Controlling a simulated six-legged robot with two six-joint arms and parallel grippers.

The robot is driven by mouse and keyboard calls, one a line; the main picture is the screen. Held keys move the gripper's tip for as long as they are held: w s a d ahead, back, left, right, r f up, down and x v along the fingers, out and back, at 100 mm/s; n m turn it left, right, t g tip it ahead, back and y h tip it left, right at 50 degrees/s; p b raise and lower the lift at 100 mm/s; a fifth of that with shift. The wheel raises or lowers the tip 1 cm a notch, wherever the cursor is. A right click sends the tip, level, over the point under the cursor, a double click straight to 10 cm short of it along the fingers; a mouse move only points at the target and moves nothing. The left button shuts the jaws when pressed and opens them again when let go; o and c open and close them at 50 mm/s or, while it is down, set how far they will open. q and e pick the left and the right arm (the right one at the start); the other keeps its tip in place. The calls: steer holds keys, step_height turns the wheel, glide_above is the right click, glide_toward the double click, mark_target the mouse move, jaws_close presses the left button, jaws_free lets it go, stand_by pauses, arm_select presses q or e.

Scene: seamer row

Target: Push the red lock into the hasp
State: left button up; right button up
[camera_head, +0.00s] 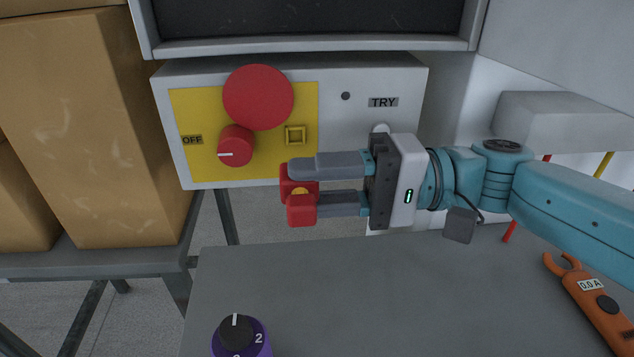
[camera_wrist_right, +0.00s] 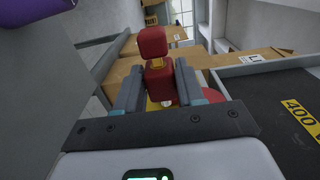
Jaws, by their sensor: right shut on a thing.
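In the right wrist view the lock (camera_wrist_right: 155,45) stands out between the two fingers (camera_wrist_right: 158,84). My left gripper is not in view.
A red mushroom button (camera_head: 258,97) and a red knob (camera_head: 236,146) beside OFF are left of the hasp. A purple dial (camera_head: 241,337) and an orange clamp meter (camera_head: 592,303) lie on the grey top (camera_head: 390,295). Cardboard boxes (camera_head: 90,120) stand at left.

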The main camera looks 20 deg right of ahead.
steer(key=shift+s, duration=0.15)
steer(key=shift+r, duration=0.1)
steer(key=shift+w+d+p, duration=0.1)
steer(key=shift+w+p, duration=0.25)
steer(key=shift+w, duration=0.05)
steer(key=shift+w+d+p, duration=0.25)
steer(key=shift+w+p, duration=0.05)
steer(key=shift+w, duration=0.45)
steer(key=shift+w+d+p, duration=0.2)
steer(key=shift+w+p, duration=0.15)
steer(key=shift+w, duration=0.45)
steer(key=shift+w+d+p, duration=0.25)
steer(key=shift+w+p, duration=0.05)
steer(key=shift+w, duration=0.45)
steer(key=shift+b, duration=0.5)
